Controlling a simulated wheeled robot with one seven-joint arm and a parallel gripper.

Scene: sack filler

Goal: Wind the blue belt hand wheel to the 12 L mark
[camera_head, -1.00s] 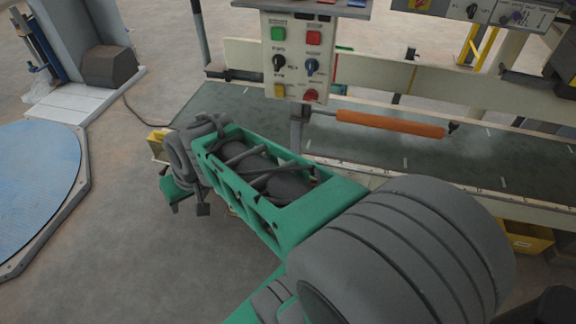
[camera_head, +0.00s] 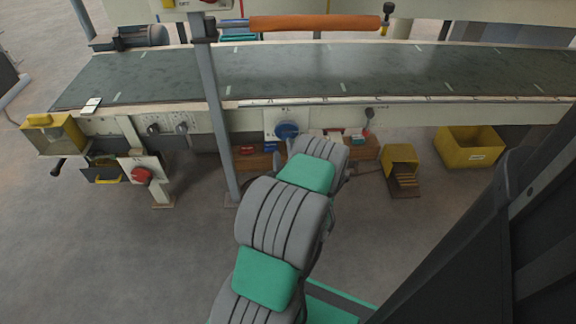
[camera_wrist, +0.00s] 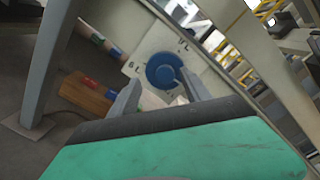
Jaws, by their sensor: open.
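The blue hand wheel (camera_head: 287,130) sits on a pale plate (camera_head: 272,114) on the front side of the belt frame, just beyond my arm. In the wrist view the round blue wheel (camera_wrist: 163,70) stands ahead of my gripper (camera_wrist: 158,88). The two grey fingers are apart, one on each side of the wheel's lower part in the picture; I cannot tell whether they touch it. Letters with an "L" show on the plate around the wheel, but most marks are too small to read. In the head view my arm hides the gripper.
The dark belt (camera_head: 300,72) runs across above the wheel. A grey post (camera_head: 217,110) stands left of my arm. A red knob (camera_head: 142,175) is at the left. Yellow bins (camera_head: 468,146) and a wooden block (camera_wrist: 86,92) lie low under the frame. The floor at front left is clear.

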